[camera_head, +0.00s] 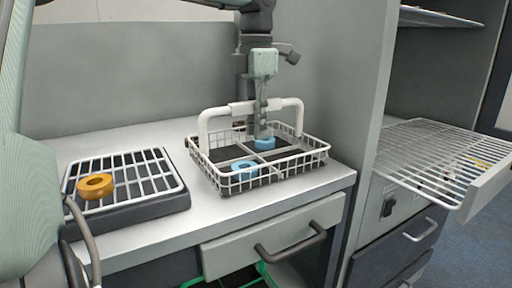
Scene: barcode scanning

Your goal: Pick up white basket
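The white basket (232,190) is a wire basket with a tall white handle (215,113), standing upright on the light counter. A blue ring (244,166) lies in its front part and another blue ring (264,144) in its rear part. My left gripper (261,128) points down over the basket's middle, its dark fingers crossing the middle of the handle. The fingertips overlap the rear blue ring in the picture. I cannot tell whether the fingers touch or close on the handle. My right gripper is not in view.
A white wire rack (145,170) on a dark base stands left on the counter (150,226), with an orange ring (95,186) on it. A drawer (272,240) is below. A grey partition (340,80) rises right of the basket, with a wire shelf (440,150) beyond.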

